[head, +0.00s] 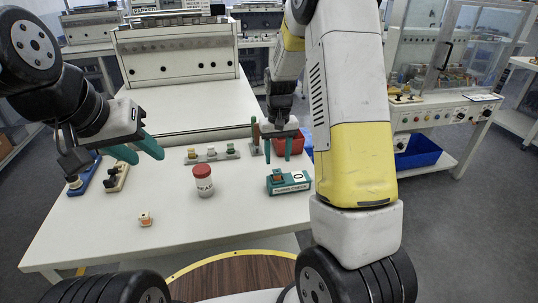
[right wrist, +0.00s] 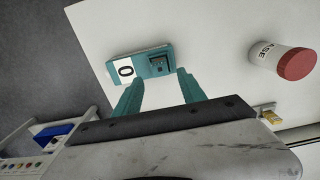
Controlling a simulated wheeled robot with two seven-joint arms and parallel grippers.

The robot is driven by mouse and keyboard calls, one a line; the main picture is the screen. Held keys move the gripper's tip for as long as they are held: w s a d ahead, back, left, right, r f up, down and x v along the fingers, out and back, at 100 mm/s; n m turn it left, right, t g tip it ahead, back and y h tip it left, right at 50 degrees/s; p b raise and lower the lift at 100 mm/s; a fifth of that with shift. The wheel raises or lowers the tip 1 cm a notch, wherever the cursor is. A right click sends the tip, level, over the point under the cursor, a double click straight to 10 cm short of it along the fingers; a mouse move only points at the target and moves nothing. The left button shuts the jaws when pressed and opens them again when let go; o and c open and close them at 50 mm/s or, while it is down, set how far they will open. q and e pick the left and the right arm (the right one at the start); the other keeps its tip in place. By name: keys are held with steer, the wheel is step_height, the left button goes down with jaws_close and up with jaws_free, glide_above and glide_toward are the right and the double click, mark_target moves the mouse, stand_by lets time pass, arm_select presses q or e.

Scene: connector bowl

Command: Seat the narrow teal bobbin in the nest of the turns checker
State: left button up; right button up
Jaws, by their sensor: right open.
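The turns checker (head: 293,186) is a teal box with a white "0" display on the table's right side. It also shows in the right wrist view (right wrist: 128,55), with a dark square nest (right wrist: 159,64) that looks empty there; an orange-brown patch shows on its top in the head view. A small green piece (head: 231,149) stands at the right end of a grey rack; I cannot tell whether it is the narrow teal bobbin. My right gripper (head: 279,153) is open and empty, above and behind the checker. My left gripper (head: 143,155) is open and empty over the table's left side.
A red-lidded jar (head: 203,186) stands mid-table. The grey rack (head: 212,157) also holds yellowish and white pieces. A small white-and-orange block (head: 146,219) lies at front left. Wooden (head: 117,177) and blue (head: 80,184) holders lie left. A red bin (head: 298,143) is behind my right gripper.

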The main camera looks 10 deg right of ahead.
mark_target(277, 171)
steer(key=s+r+t+y, duration=0.1)
steer(key=s+r, duration=0.4)
steer(key=r, duration=0.4)
steer(key=s+r+t+y, duration=0.1)
steer(key=s+r+t, duration=0.1)
steer(key=s+r, duration=0.5)
steer(key=s+a+r+t, duration=0.1)
steer(key=s+r, duration=0.2)
steer(key=s, duration=0.3)
steer(key=s+a+r+t, duration=0.1)
steer(key=s+r+t, duration=0.1)
steer(key=s, duration=0.4)
steer(key=shift+s+r, duration=0.15)
steer(key=shift+r, duration=0.25)
